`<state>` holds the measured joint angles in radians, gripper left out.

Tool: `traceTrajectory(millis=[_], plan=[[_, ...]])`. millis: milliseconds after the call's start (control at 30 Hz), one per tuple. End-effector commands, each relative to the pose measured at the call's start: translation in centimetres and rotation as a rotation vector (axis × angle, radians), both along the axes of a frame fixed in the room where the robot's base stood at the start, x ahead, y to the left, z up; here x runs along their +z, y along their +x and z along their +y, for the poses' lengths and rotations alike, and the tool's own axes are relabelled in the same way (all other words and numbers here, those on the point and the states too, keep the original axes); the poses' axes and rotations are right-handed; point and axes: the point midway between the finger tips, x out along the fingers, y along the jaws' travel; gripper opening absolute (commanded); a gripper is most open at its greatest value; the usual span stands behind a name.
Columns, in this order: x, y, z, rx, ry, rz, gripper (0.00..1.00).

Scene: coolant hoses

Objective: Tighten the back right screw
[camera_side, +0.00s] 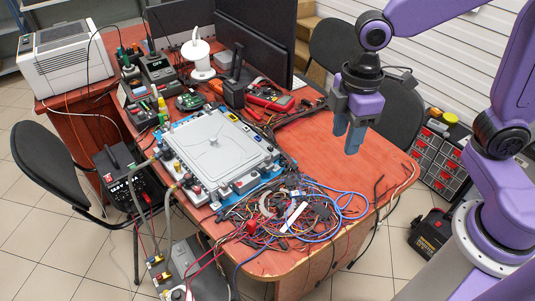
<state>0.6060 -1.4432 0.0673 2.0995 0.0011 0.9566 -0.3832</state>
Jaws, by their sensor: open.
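A grey metal unit with a flat cover (215,145) lies on a blue base on the red-brown desk. Hoses and fittings (172,187) run along its left and front edges. The screws are too small to make out, and I cannot tell the back right one apart. My gripper (347,137) points down above the right part of the desk, to the right of the unit and clear of it. Its two blue-grey fingers are apart, with nothing between them.
A tangle of coloured wires (290,212) covers the front of the desk. Monitors (255,38), a soldering station (158,68), a white spool stand (198,55) and a red multimeter (270,96) stand behind the unit. The desk's right part (375,170) is mostly bare. Chairs stand at the left (50,160) and behind.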

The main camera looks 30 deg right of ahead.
Motion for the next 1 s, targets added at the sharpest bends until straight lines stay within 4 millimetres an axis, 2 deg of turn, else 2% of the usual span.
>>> traceTrajectory(millis=[33, 300, 500, 600, 800, 1000], plan=[[-0.3, 1.9, 0.8, 0.009, -0.004, 0.002, 0.47], [-2.0, 11.5, 3.1, 0.085, -0.01, 0.005, 0.47], [-4.1, 18.2, 3.3, 0.141, -0.014, 0.009, 0.47], [-5.1, 20.7, 3.0, 0.163, -0.015, 0.011, 0.47], [-6.2, 23.3, 2.4, 0.191, -0.015, 0.011, 0.47], [-7.4, 23.7, 2.2, 0.195, -0.016, 0.012, 0.47]])
